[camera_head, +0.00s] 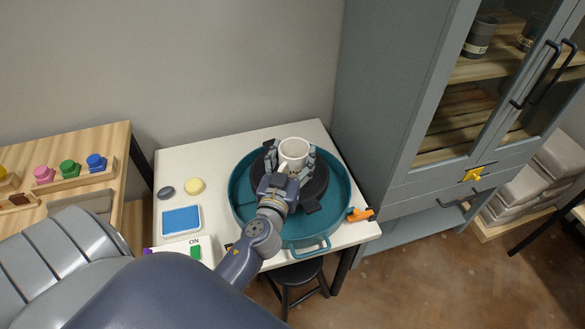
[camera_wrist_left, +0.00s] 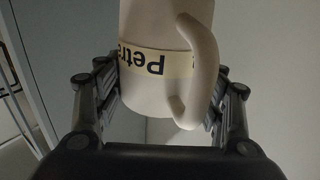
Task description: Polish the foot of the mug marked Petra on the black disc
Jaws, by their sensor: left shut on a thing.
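A white mug (camera_head: 293,150) is held between the fingers of my left gripper (camera_head: 290,162), over the black disc (camera_head: 316,188) in the teal basin. In the left wrist view the mug (camera_wrist_left: 150,95) has a cream band reading "Petra" (camera_wrist_left: 155,63), upside down in that picture, and its handle (camera_wrist_left: 205,70) faces the camera. The gripper fingers (camera_wrist_left: 160,100) are shut on either side of the mug's body. The gripper and mug hide part of the disc, and I cannot tell whether the mug touches it. My right gripper is not in view.
The teal basin (camera_head: 241,205) stands on a white table (camera_head: 165,165). A blue sponge tray (camera_head: 181,220), a yellow round piece (camera_head: 194,185), a grey stone (camera_head: 166,192), an ON switch panel (camera_head: 196,250) and an orange tool (camera_head: 360,214) lie around it. A grey cabinet (camera_head: 385,100) stands at right.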

